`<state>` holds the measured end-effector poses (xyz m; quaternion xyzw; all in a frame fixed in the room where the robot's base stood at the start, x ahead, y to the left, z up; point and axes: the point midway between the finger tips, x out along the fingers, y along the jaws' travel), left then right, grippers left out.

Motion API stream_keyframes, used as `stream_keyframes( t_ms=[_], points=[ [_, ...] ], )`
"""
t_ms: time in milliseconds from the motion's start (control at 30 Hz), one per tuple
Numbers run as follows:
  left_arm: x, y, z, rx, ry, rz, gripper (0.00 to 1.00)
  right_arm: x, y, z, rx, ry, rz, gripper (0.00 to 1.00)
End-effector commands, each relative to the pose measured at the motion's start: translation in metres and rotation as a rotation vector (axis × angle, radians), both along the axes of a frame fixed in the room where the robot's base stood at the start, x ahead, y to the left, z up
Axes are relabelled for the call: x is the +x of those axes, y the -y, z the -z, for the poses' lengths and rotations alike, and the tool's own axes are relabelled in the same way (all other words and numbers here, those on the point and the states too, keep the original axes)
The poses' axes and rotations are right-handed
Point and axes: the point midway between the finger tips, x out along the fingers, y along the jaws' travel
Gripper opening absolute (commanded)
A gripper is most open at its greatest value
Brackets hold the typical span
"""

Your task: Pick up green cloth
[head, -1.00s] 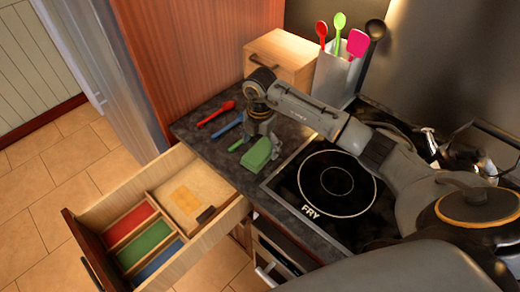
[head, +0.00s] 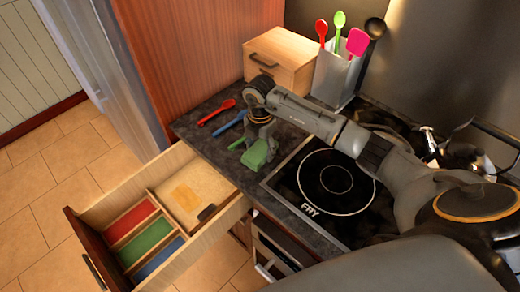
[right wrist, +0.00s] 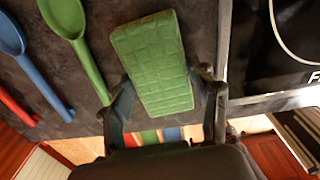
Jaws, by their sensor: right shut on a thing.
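The green cloth (head: 257,154) is a folded block on the dark counter, left of the stove in the head view. It also fills the upper middle of the right wrist view (right wrist: 153,62), where its quilted top shows. My right gripper (head: 262,140) reaches down over it and is shut on it, one finger on each long side. Part of the cloth is hidden under the gripper in the head view. I cannot tell any gap between cloth and counter. My left gripper is not in view.
Red (head: 217,112), blue (head: 230,124) and green (right wrist: 82,50) spoons lie left of the cloth. An open drawer (head: 101,214) with coloured compartments juts out below the counter. The stove (head: 325,182) is right of the cloth. A wooden box (head: 281,58) and a utensil holder (head: 336,75) stand behind.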

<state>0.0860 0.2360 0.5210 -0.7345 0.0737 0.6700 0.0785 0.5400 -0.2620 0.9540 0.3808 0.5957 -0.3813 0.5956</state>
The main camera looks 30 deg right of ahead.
Motion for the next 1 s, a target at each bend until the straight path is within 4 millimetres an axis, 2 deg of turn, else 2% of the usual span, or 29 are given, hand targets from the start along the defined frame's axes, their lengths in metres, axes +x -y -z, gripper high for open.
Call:
stream_keyframes(
  t_ms=[167,300,600,800,1000],
  points=[
    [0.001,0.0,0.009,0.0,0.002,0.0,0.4,0.001,0.0,-0.008,0.0,0.004,-0.001,0.34],
    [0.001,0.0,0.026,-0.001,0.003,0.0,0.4,0.002,0.001,-0.028,-0.001,0.008,-0.001,0.34],
    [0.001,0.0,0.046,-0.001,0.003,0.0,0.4,-0.034,-0.049,-0.092,0.002,0.008,-0.008,0.34],
    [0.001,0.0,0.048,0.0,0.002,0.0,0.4,-0.06,-0.084,-0.115,-0.002,0.006,-0.006,0.34],
    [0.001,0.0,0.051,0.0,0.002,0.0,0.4,-0.076,-0.105,-0.126,-0.001,0.004,-0.002,0.34]
  ],
)
